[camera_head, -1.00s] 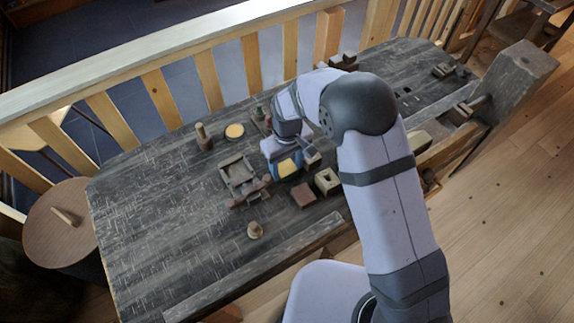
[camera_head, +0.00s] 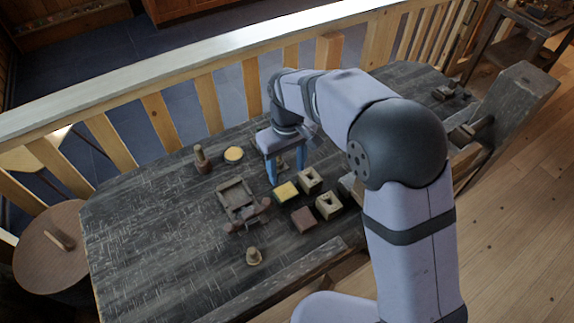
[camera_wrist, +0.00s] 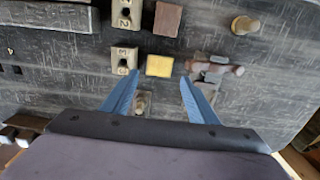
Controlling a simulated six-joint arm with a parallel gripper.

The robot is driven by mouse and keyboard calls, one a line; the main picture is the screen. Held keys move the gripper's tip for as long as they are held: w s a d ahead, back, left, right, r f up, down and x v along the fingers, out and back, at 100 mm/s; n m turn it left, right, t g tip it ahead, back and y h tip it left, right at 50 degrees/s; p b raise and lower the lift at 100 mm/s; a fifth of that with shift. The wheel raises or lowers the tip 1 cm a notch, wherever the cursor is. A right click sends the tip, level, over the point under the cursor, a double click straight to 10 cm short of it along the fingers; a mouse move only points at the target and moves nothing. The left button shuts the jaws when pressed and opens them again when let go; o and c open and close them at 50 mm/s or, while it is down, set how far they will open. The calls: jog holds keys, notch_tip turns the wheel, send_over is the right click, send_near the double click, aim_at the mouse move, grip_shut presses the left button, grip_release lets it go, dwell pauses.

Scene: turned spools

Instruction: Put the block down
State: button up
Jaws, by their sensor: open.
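A square yellow-topped block (camera_head: 286,191) rests on the dark worn table, beside a pale holed block (camera_head: 310,180) and behind a flat red-brown block (camera_head: 304,218). In the wrist view the yellow block (camera_wrist: 159,66) lies flat, beyond and between my fingertips. My gripper (camera_head: 286,166) is above the table, behind the yellow block in the head view. Its two blue fingers, clear in the wrist view (camera_wrist: 161,77), are spread apart with nothing held. A small turned piece on a base (camera_wrist: 141,103) shows between the fingers, below them.
A second holed block (camera_head: 329,205) stands close by. The left table end is clear.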

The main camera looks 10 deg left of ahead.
jog(key=shift+r, duration=0.95)
jog(key=s+d+f, duration=0.2)
jog(key=s, duration=0.1)
jog(key=s+d+f+m, duration=0.1)
jog(key=s+d+f, duration=0.2)
jog(key=s+d+f+m+g, duration=0.1)
jog(key=s+d+f, duration=0.1)
jog(key=s+d, duration=0.1)
jog(key=shift+d+f+h, duration=0.25)
jog(key=shift+f+h, duration=0.05)
jog(key=shift+f, duration=0.1)
jog(key=s+d+r+m, duration=0.1)
jog(key=s+d+m, duration=0.3)
jog(key=s+d, duration=0.6)
jog(key=w+d+r+m+t, duration=0.1)
jog(key=w+d+r+m, duration=0.2)
jog(key=d, duration=0.5)
jog(key=shift+w+d+r, duration=0.2)
jog(key=shift+w+r, duration=0.05)
jog(key=shift+w, duration=0.2)
